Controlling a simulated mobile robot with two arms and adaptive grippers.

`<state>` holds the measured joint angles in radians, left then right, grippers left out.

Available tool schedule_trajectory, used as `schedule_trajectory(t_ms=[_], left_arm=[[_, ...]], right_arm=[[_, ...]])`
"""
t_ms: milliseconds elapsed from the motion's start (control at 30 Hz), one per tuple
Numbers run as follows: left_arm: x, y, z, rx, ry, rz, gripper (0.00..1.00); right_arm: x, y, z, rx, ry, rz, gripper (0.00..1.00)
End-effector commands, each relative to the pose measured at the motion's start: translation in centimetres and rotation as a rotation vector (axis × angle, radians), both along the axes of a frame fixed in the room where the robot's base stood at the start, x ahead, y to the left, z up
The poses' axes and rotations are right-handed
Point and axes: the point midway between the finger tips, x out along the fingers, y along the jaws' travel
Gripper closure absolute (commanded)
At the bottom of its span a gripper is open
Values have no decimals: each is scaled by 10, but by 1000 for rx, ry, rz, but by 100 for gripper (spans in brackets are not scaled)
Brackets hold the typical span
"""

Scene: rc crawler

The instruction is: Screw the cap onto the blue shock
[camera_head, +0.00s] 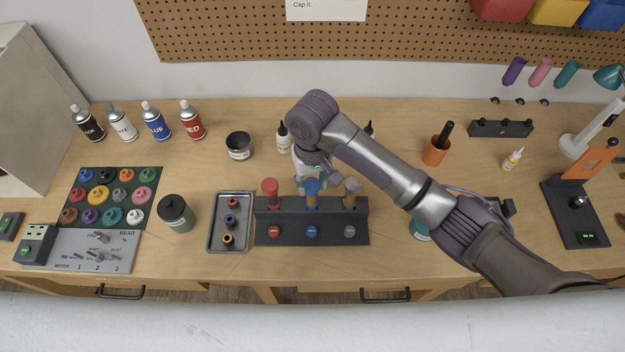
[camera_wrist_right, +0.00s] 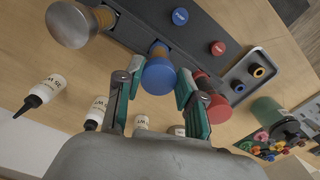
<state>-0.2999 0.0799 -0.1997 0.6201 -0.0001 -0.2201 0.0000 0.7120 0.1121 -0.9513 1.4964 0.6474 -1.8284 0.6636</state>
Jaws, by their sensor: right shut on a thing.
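The blue shock stands upright in the middle of a dark rack (camera_head: 262,236), behind the rack's blue button (camera_head: 311,232). A round blue cap (camera_wrist_right: 159,76) sits at the top of its amber body (camera_wrist_right: 158,50) in the right wrist view; in the head view the blue top (camera_head: 312,186) shows just below my right gripper (camera_head: 312,176). My right gripper (camera_wrist_right: 160,84) has its teal-padded fingers on both sides of the blue cap, shut on it. Whether the cap's thread is engaged cannot be seen. My left gripper is not in view.
A red-capped shock (camera_head: 270,187) and a grey-capped shock (camera_head: 351,187) stand close on either side. A metal tray (camera_head: 214,246) with small rings lies left of the rack. White bottles (camera_wrist_right: 50,88) stand behind.

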Motion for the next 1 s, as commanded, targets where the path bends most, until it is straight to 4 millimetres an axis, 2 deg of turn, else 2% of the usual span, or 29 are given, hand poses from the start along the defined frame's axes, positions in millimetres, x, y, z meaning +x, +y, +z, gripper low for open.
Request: schedule_trajectory(t_ms=[200, 533, 800, 1000], left_arm=[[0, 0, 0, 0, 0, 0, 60], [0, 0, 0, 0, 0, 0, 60], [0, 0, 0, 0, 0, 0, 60], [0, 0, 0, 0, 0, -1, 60]], right_arm=[[-1, 2, 0, 2, 1, -281, 75], [0, 2, 0, 2, 0, -330, 75], [0, 4, 0, 0, 2, -662, 75], [0, 3, 0, -1, -1, -676, 75]])
